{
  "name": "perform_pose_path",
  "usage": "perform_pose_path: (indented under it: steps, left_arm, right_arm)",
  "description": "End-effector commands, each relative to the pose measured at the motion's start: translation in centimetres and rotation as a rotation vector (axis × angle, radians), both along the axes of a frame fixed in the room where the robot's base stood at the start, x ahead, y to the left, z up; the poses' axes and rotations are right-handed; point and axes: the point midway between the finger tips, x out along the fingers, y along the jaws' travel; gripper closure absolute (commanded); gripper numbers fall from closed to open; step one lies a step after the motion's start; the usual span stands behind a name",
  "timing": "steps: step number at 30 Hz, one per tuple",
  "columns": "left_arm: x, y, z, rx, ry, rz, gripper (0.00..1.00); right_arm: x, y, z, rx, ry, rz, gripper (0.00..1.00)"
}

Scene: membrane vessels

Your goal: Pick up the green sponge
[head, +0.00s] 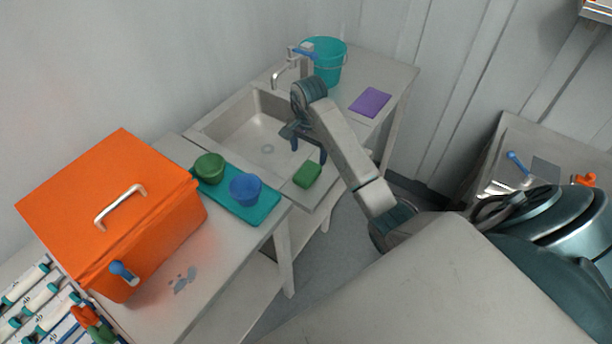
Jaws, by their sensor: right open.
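The green sponge (307,174) lies on the front rim of the sink unit, near its front corner. My right gripper (309,155) is above and just behind the sponge, over the sink's front edge, with its fingers pointing down. Its fingers are apart and nothing is between them. The gripper looks clear of the sponge, though the exact gap is hard to tell. My left gripper is not in the picture.
The sink basin (250,130) lies behind the gripper, with a tap (287,68). A teal bucket (329,66) and purple cloth (370,102) stand to its right. An orange box (150,185) stands left.

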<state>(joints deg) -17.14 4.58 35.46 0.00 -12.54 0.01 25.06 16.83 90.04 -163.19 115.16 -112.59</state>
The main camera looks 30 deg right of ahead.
Motion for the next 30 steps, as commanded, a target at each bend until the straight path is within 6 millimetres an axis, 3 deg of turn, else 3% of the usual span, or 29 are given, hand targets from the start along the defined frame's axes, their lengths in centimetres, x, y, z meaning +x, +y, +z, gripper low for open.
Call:
perform_pose_path:
  steps: [1, 6, 17, 25, 30]
  left_arm:
    - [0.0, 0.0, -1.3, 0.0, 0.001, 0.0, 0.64]
    - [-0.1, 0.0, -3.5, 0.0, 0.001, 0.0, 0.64]
    - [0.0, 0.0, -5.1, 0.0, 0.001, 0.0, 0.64]
    - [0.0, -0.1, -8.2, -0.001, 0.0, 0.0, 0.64]
    - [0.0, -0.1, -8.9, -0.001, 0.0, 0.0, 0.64]
  right_arm:
    - [0.0, 0.0, -1.3, 0.0, 0.0, 0.0, 0.25]
    - [0.0, 0.0, -3.5, 0.0, -0.001, -0.001, 0.25]
    - [0.1, 0.1, -5.0, 0.0, -0.001, -0.002, 0.25]
    - [0.3, 0.2, -8.2, 0.0, -0.001, -0.002, 0.25]
    - [0.3, 0.2, -9.5, 0.0, 0.0, -0.002, 0.25]
